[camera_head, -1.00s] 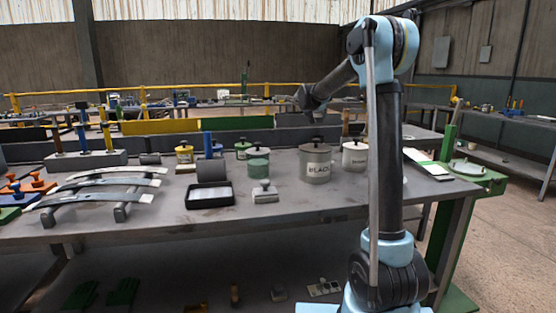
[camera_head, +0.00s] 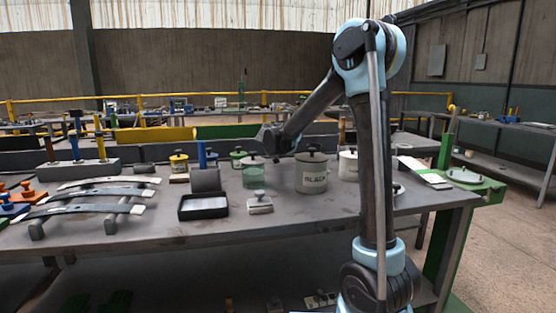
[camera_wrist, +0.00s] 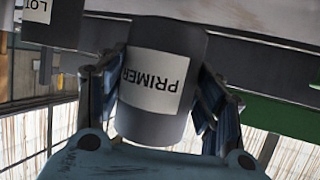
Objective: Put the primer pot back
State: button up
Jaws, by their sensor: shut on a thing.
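My gripper (camera_wrist: 158,112) is shut on the primer pot (camera_wrist: 160,125) in the wrist view, with a finger on each side. The pot is a dark grey cylinder with a white label reading PRIMER, upside down in that view. In the head view the end of my arm is above the pots at the back of the bench (camera_head: 330,213). The fingers and the held pot cannot be made out there. A grey pot marked BLACK (camera_head: 312,174), a white pot (camera_head: 348,164) and a green pot (camera_head: 254,175) stand upright on the bench.
A black tray (camera_head: 203,206), a small lidded block (camera_head: 260,203) and a grey cylinder (camera_head: 206,181) stand left of the pots. Curved leaf springs (camera_head: 90,198) lie on supports further left. The front right of the bench is clear.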

jog(key=shift+d+f, duration=0.1)
jog(key=shift+f, duration=2.2)
jog(key=o, duration=1.5)
jog(key=shift+s, duration=0.1)
jog(key=shift+v, duration=3.7)
jog(key=shift+r, duration=0.1)
